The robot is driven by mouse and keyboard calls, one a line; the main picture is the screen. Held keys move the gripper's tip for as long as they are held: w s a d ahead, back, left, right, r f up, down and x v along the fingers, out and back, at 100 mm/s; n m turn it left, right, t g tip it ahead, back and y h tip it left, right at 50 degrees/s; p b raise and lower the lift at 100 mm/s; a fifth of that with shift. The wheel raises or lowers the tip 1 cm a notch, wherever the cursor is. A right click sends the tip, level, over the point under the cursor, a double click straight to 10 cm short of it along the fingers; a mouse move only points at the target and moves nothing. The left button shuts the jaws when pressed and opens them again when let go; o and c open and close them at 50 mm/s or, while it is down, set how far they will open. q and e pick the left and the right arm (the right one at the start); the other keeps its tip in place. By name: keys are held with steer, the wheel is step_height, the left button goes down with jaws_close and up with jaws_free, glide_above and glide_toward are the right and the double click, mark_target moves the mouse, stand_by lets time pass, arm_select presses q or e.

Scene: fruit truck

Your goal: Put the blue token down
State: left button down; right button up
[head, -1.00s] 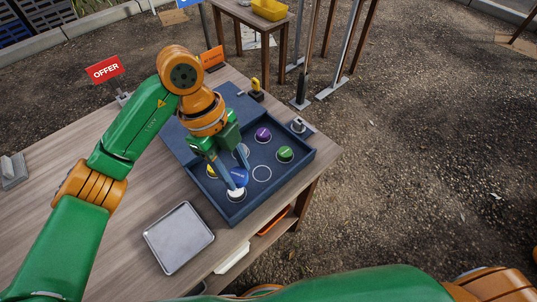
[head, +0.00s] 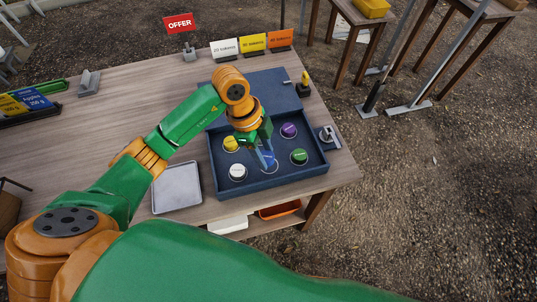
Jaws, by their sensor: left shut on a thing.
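The blue token (head: 271,157) is between the fingers of my left gripper (head: 267,160), which is shut on it. The token is at the front middle ring of the dark blue box (head: 213,172), between the white token and the green token. The fingers partly hide it, and I cannot tell whether it touches the box floor. A white token (head: 237,172), a yellow token (head: 231,144), a purple token (head: 288,130) and a green token (head: 299,156) sit in the box. My right gripper is not in view.
A grey metal tray (head: 177,187) lies left of the box on the wooden table (head: 110,130). A black and yellow stamp-like object (head: 304,86) and a small metal item (head: 327,135) are on the right. Price signs (head: 252,43) stand behind.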

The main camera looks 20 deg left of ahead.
mark_target(267, 159)
arm_select(q)
steer(key=f, duration=0.2)
steer(key=w+f, duration=0.1)
steer(key=f, duration=0.1)
steer(key=shift+w+d+f+p, duration=0.15)
steer(key=shift+f+p, duration=0.2)
steer(key=shift+p, duration=0.05)
steer(key=shift+f, duration=0.1)
steer(key=shift+f, duration=0.15)
steer(key=shift+c, duration=1.8)
jaws_free()
